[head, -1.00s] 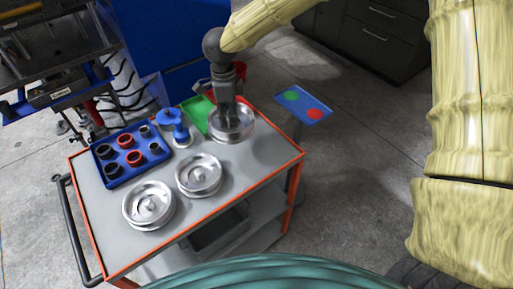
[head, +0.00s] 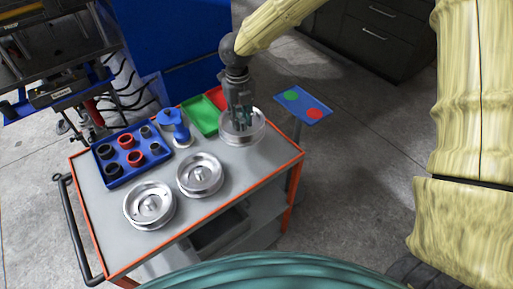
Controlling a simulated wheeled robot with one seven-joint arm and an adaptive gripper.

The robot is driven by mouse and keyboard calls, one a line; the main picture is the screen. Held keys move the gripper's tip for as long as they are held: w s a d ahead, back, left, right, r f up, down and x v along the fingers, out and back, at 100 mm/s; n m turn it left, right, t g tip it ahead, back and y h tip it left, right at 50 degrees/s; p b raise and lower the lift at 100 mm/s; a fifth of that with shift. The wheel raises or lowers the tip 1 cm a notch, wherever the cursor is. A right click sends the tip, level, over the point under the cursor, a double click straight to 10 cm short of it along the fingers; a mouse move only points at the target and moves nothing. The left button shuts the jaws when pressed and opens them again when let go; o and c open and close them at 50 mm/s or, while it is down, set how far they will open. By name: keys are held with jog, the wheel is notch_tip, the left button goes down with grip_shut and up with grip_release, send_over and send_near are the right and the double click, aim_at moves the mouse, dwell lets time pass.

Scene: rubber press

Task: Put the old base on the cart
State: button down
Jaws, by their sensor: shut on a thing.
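The cart (head: 190,226) has a grey top with an orange rim and stands in the middle of the head view. A round silver metal base (head: 254,137) is at the cart's far right corner, under my gripper (head: 242,122). The fingers are shut on this base and hide part of it. The base appears at the level of the cart top; I cannot tell if it touches. Two similar metal bases, one near the front left (head: 150,205) and one in the middle (head: 200,175), lie on the cart. Which base is the old one cannot be told by looks.
A blue tray (head: 130,174) with black and red rings is at the cart's left. A blue-topped part (head: 174,125), a green tray (head: 203,116) and a red tray (head: 218,98) line the back. A blue panel with green and red buttons (head: 303,106) stands right of the cart.

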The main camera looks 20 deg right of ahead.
aim_at(257, 121)
jog(key=m, duration=0.2)
jog(key=d+m, duration=0.1)
jog(key=m, duration=0.1)
jog(key=shift+s+d+m, duration=0.1)
jog(key=shift+d+m, duration=0.1)
jog(key=shift+m, duration=0.1)
jog(key=m, duration=0.1)
jog(key=d+m, duration=0.1)
jog(key=m, duration=0.2)
jog(key=d+m, duration=0.1)
jog(key=m, duration=0.2)
jog(key=shift+s+d+m+p, duration=0.1)
jog(key=shift+d+m+p, duration=0.15)
jog(key=shift+m+p, duration=0.15)
jog(key=m, duration=0.1)
jog(key=d+m, duration=0.1)
jog(key=m, duration=0.1)
jog(key=shift+d+f, duration=0.1)
jog(key=shift+m, duration=0.3)
jog(key=shift+f+p, duration=1.65)
jog(key=shift+f, duration=3.35)
jog(key=shift+f, duration=0.15)
jog(key=c, duration=1.2)
grip_release()
jog(key=shift+s, duration=0.1)
jog(key=shift+c, duration=0.2)
jog(key=shift+r, duration=0.2)
